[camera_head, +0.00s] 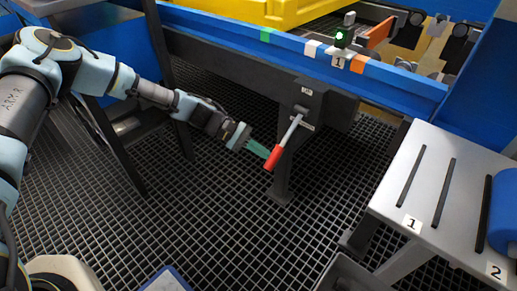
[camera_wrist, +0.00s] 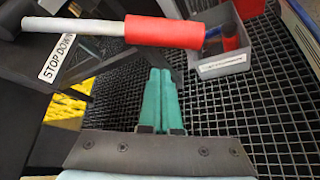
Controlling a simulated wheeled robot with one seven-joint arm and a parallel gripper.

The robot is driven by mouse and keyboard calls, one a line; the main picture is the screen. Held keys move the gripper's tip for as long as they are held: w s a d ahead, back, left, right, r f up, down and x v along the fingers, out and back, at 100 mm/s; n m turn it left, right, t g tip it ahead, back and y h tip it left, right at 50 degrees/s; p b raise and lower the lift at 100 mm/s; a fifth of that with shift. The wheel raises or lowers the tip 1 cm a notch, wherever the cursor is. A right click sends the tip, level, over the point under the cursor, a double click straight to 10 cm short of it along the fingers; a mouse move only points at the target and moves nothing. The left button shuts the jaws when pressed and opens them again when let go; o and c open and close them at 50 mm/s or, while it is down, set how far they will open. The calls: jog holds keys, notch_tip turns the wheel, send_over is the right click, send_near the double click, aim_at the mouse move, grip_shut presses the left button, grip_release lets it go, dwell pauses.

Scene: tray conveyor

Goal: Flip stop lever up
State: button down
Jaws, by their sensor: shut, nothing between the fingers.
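The stop lever has a grey rod and a red grip (camera_head: 273,158) and hangs down and slightly left from a dark box (camera_head: 304,97) under the conveyor's blue rail. In the wrist view the red grip (camera_wrist: 165,32) lies across the top, with its rod running left near a label reading STOP DOWN (camera_wrist: 57,58). My gripper (camera_head: 264,153) has green fingers, shut and empty, with the tips close to the left of the red grip. In the wrist view the fingers (camera_wrist: 160,75) point toward the grip. I cannot tell whether they touch it.
The conveyor's blue rail (camera_head: 405,83) runs above, with a yellow tray (camera_head: 270,10) and a green-lit signal (camera_head: 342,38) marked 1. A grey table (camera_head: 415,180) with slots stands at right. A grey bin (camera_wrist: 222,54) shows in the wrist view. The grid floor (camera_head: 210,220) below the lever is open.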

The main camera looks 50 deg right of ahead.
jog(key=shift+s+a+r, duration=0.15)
jog(key=shift+a+r, duration=0.25)
jog(key=shift+r, duration=0.2)
jog(key=shift+s+a+r, duration=0.1)
jog(key=shift+a+r, duration=0.25)
jog(key=shift+r, duration=0.2)
jog(key=shift+r, duration=0.1)
jog(key=shift+a+r+p, duration=0.3)
jog(key=shift+r+p, duration=0.05)
jog(key=shift+p, duration=0.45)
